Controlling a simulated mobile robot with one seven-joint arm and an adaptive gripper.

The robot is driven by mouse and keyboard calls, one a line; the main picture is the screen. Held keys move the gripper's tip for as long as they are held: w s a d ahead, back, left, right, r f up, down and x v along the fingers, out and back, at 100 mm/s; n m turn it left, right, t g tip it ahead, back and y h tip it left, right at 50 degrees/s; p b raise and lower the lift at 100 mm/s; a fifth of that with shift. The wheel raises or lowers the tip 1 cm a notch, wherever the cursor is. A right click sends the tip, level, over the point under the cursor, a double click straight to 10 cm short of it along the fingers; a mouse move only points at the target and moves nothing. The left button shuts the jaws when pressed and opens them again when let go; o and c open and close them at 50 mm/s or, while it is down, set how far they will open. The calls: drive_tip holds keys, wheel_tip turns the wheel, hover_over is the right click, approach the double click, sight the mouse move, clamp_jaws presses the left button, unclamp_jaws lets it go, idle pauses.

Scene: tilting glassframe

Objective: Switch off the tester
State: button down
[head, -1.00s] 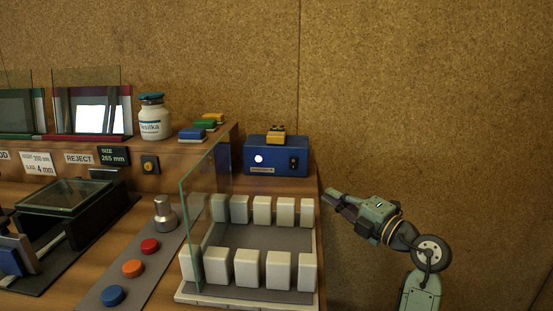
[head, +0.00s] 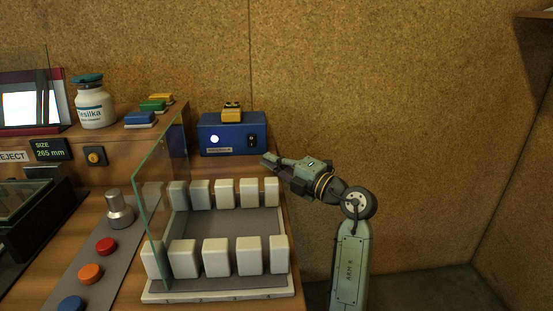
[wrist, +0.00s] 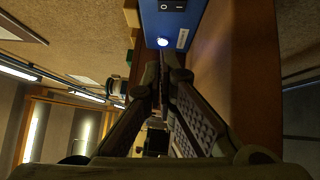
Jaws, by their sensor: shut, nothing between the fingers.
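The tester is likely the blue box (head: 232,136) at the back right of the bench in the head view. It has a lit white lamp (head: 214,139) and a black rocker switch (head: 252,140) on its front. In the wrist view the box (wrist: 183,22) is at the top, with the lamp (wrist: 163,42) glowing and the switch (wrist: 172,5) cut by the top edge. My gripper (head: 266,160) is shut and empty, just right of and below the switch in the head view. Its fingertips (wrist: 164,62) show below the lamp in the wrist view. I see no contact with the box.
In front is a tray (head: 215,295) with white blocks and an upright glass pane (head: 158,190). Red (head: 106,246) and orange (head: 90,273) buttons are at left. Right of the bench is open floor.

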sight(251, 141)
drive_tip(key=p+x, duration=0.1)
drive_tip(key=x, duration=0.5)
drive_tip(key=shift+a+r, duration=0.1)
drive_tip(key=shift+r, duration=0.05)
drive_tip(key=w, duration=0.3)
drive_tip(key=shift+w+r+p, duration=0.15)
drive_tip(key=shift+w+p, duration=0.05)
drive_tip(key=shift+p, duration=0.1)
drive_tip(key=shift+w, duration=0.4)
drive_tip(key=r+p, duration=0.1)
drive_tip(key=p, duration=0.3)
drive_tip(key=shift+w+r, duration=0.1)
drive_tip(key=shift+w, duration=0.25)
drive_tip(key=shift+f+b, duration=0.5)
drive_tip(key=shift+b, duration=0.05)
drive_tip(key=shift+m, duration=0.3)
